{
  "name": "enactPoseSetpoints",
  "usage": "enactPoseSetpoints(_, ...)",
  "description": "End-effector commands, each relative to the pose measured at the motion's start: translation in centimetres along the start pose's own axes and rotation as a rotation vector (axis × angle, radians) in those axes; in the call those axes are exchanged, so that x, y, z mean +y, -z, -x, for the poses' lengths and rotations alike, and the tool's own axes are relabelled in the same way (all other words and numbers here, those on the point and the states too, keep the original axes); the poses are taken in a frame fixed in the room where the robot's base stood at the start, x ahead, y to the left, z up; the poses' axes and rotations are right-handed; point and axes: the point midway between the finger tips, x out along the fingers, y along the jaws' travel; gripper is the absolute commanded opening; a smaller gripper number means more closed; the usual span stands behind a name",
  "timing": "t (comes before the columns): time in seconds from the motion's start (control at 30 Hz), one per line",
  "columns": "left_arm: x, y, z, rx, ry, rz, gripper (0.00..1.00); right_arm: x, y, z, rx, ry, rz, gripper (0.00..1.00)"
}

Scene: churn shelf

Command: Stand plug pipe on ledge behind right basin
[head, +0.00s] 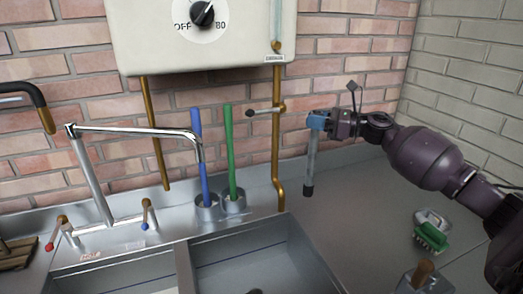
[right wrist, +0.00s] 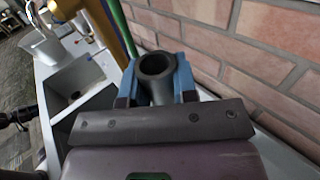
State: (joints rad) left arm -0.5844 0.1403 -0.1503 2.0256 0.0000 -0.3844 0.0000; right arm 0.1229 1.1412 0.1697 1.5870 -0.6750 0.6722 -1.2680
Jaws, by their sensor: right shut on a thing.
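The plug pipe (head: 311,160) is a grey tube with a dark lower end, upright or nearly so. My right gripper (head: 317,121) is shut on its upper part. In the right wrist view, the pipe's round open top (right wrist: 156,67) shows between the blue fingers (right wrist: 157,82). The right basin (head: 250,262) is at the lower middle. Its back ledge (head: 262,213) runs along the brick wall. The pipe is right of the brass pipe, near the ledge's right part; I cannot tell whether its lower end touches the metal. My left gripper is not in view.
On the ledge, a blue stick (head: 201,160) and a green stick (head: 230,155) stand in metal cups. A brass pipe (head: 277,165) drops to the ledge. The tap (head: 130,130) stands left.

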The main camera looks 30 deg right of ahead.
Motion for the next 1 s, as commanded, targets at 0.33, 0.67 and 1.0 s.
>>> enactPoseSetpoints(0.33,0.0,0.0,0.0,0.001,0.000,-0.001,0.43,0.0,-0.2,-6.6,-0.003,0.000,0.002,0.00)
enactPoseSetpoints(0.67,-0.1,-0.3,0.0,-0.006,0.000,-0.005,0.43,0.0,-0.2,-12.4,-0.003,-0.001,0.001,0.00)
enactPoseSetpoints(1.0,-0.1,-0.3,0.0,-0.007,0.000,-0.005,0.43,0.0,0.2,-14.9,0.000,0.001,-0.001,0.00)
